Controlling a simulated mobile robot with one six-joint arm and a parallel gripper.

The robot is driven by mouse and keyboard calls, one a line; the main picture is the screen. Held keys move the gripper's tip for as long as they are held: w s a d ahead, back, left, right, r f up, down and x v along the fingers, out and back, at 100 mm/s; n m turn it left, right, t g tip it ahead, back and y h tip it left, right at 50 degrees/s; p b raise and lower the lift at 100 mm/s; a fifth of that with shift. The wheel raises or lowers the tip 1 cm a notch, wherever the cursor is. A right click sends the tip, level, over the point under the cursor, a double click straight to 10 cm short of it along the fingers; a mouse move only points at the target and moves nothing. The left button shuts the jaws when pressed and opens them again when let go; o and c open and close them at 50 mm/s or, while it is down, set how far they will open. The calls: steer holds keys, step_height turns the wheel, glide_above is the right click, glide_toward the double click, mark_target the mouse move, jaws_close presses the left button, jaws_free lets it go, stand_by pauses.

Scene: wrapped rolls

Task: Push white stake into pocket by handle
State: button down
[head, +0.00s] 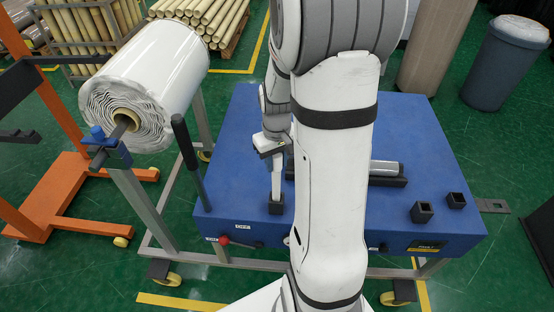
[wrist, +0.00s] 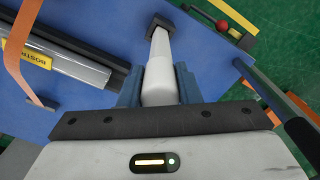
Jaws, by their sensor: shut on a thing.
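The white stake (head: 275,184) stands about upright below my gripper (head: 271,150) on the blue table. Its narrow lower end meets the small black square pocket (head: 275,208); how deep it sits inside is hidden. In the wrist view, my gripper (wrist: 158,84) is shut on the thicker white handle part of the stake (wrist: 159,72), one finger on each side. The stake's far end reaches the mouth of the pocket (wrist: 160,23) in that view. My own arm covers the middle of the table in the head view.
The blue table (head: 420,145) carries two more black pockets (head: 422,212) at right and a silver bar in a black holder (head: 386,171). A dark lever (head: 188,150) rises at the left edge, near a large wrapped white roll (head: 160,70). A red knob (head: 224,240) sits in front.

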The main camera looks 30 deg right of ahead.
steer(key=c, duration=1)
jaws_free()
steer(key=shift+f, duration=0.1)
steer(key=shift+o, duration=0.2)
step_height(320, 180, up, 8)
steer(key=shift+f, duration=0.1)
steer(key=s+a+r+t, duration=0.3)
steer(key=s+a+r, duration=0.3)
steer(key=s+a, duration=0.5)
steer(key=shift+s+a+r, duration=0.15)
steer(key=shift+s+r, duration=0.15)
steer(key=shift+s, duration=0.45)
